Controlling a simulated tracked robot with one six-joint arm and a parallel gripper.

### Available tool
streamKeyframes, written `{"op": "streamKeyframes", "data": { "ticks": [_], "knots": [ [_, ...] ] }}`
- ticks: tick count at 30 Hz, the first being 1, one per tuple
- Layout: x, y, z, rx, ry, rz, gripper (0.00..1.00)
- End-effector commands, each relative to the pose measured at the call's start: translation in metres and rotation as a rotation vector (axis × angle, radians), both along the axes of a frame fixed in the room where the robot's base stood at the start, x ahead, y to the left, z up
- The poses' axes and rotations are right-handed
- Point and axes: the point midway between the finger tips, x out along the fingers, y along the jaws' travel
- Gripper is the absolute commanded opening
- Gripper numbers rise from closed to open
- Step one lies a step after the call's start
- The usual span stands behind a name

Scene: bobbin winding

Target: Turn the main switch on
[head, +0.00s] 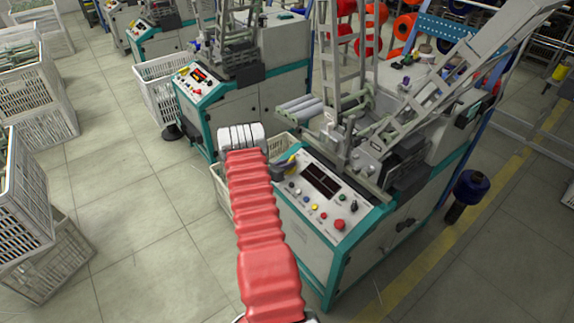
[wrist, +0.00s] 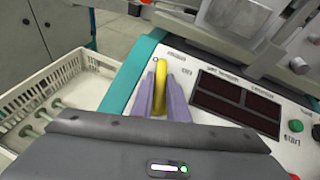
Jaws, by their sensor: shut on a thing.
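The main switch is a yellow handle (wrist: 160,88) on the left part of the machine's control panel (wrist: 210,70). My gripper (wrist: 162,98) has its two purple fingers on either side of the handle, shut on it. In the wrist view the handle points away from me, nearly upright in the picture. Small labels stand beside it, too blurred to read surely. In the head view my gripper (head: 285,161) is at the panel's far left corner, and the handle there is mostly hidden. The panel's displays (head: 321,180) are dark.
Right of the switch are a green button (wrist: 296,126), several small knobs and a red mushroom button (head: 338,224). A white crate (wrist: 45,85) stands left of the machine. Metal machine parts (head: 350,130) rise behind the panel. Open floor (head: 150,240) lies to the left.

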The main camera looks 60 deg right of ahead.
Motion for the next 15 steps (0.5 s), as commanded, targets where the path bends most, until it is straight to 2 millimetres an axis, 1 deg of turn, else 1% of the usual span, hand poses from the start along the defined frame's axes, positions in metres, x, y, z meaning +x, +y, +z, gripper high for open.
{"op": "streamKeyframes", "data": {
  "ticks": [1,2,15],
  "knots": [
    [0.0061,-0.0001,0.0002,-0.007,-0.017,-0.022,0.00],
    [0.0063,-0.0003,0.0007,-0.013,-0.027,-0.042,0.00],
    [0.0032,0.0007,0.0004,-0.081,-0.164,-0.368,0.00]
  ]
}}
